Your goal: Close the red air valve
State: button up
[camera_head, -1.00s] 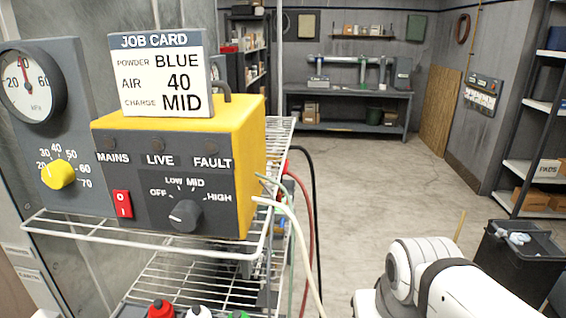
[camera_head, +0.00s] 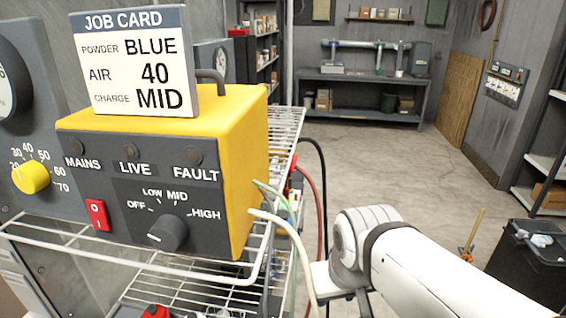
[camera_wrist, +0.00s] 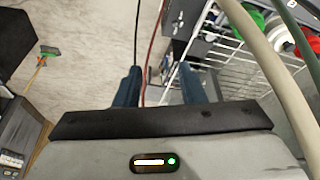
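A small red part (camera_head: 297,170) shows just beyond the right side of the yellow control box, beside the rack; I cannot tell for sure that it is the air valve's handle. A red hose (camera_head: 314,195) hangs down near it, next to a black hose (camera_head: 323,165). In the wrist view the red hose (camera_wrist: 154,45) runs down towards my gripper (camera_wrist: 160,88). My gripper's two blue-grey fingers are apart with nothing seen held between them. The head view does not clearly show my gripper; my white arm reaches in at the lower right.
The yellow box (camera_head: 225,150) with the job card (camera_head: 140,60) stands on a wire rack (camera_head: 200,268). Pale and green hoses (camera_head: 290,235) loop off its right side, and a pale hose (camera_wrist: 275,75) passes close to my gripper. The floor (camera_head: 400,165) beyond is open.

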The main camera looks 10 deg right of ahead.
jog(key=w+d+r+n+t+h+b, duration=0.2)
jog(key=w+d+n+t, duration=0.15)
jog(key=w, duration=0.75)
jog(key=n+t+y+b, duration=0.5)
jog(key=n+t+y, duration=0.35)
jog(key=n, duration=1.25)
send_near(293, 163)
jog(key=w, duration=0.3)
jog(key=shift+g+y, duration=0.4)
jog(key=shift+y, duration=0.05)
jog(key=x, duration=0.2)
jog(key=p+x, duration=0.1)
jog(key=x, duration=0.2)
jog(key=f+x, duration=0.1)
jog(key=x, duration=0.1)
jog(key=shift+a+p, duration=0.3)
jog(key=shift+a, duration=0.05)
grip_shut()
